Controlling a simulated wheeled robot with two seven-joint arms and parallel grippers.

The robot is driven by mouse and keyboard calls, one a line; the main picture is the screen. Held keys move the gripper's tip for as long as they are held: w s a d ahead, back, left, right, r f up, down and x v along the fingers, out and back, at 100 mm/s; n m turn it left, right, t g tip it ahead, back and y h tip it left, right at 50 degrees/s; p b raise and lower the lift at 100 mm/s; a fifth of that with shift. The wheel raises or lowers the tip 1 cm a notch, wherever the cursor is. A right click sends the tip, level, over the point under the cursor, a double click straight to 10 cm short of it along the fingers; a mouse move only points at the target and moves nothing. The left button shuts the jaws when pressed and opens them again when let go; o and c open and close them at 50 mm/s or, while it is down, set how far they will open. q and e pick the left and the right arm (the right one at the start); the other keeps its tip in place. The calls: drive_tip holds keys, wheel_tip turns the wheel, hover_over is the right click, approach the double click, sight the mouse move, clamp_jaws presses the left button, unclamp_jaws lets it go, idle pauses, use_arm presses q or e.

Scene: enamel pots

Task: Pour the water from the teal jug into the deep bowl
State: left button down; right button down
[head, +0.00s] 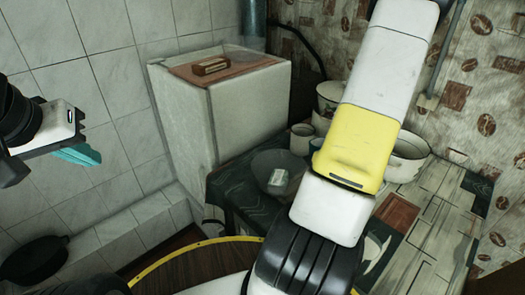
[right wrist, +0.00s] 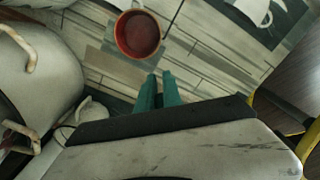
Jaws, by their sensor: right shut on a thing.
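In the right wrist view, my right gripper (right wrist: 158,76) has its teal fingers close together. In the head view my right arm hides that area. A wide grey bowl (head: 262,165) with a small pale block in it stands on the table; I cannot tell whether it is the deep bowl. My left gripper (head: 78,154) hangs away from the table, its fingers seen side-on.
A white vessel (head: 412,150) is partly behind my right arm, a white pot (head: 328,92) behind it. A pale cup (head: 301,139) stands behind the grey bowl. A white cabinet (head: 235,110) borders the table.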

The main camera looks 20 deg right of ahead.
drive_tip(key=shift+r, duration=0.15)
drive_tip(key=shift+w+a+r+g+h, duration=0.15)
drive_tip(key=shift+a+r+g+h, duration=0.15)
drive_tip(key=shift+r+h, duration=0.4)
drive_tip(key=shift+w+a+r+g+h, duration=0.2)
drive_tip(key=shift+a+r+g+h, duration=0.1)
drive_tip(key=shift+r+h, duration=0.3)
drive_tip(key=shift+w+a+r+g+h, duration=0.15)
drive_tip(key=shift+a+r+g+h, duration=0.15)
drive_tip(key=shift+r+h, duration=0.4)
drive_tip(key=shift+w+a+r+g+h, duration=0.15)
drive_tip(key=shift+a+r+g+h, duration=0.15)
drive_tip(key=shift+r, duration=0.2)
drive_tip(key=shift+w+a+r+g+h, duration=0.15)
drive_tip(key=shift+a+r+g+h, duration=0.05)
drive_tip(key=shift+a+r+h, duration=0.2)
drive_tip(key=shift+w+a+r+g+h+p, duration=0.25)
drive_tip(key=shift+w+a+g+h+p, duration=0.05)
drive_tip(key=shift+a+h, duration=0.35)
drive_tip(key=shift+w+a+r+g+h, duration=0.15)
drive_tip(key=shift+g+h, duration=0.15)
drive_tip(key=shift+h, duration=0.15)
drive_tip(key=h, duration=0.1)
drive_tip(key=a+g+h, duration=0.1)
drive_tip(key=shift+w+r+h, duration=0.2)
drive_tip(key=shift+h, duration=0.1)
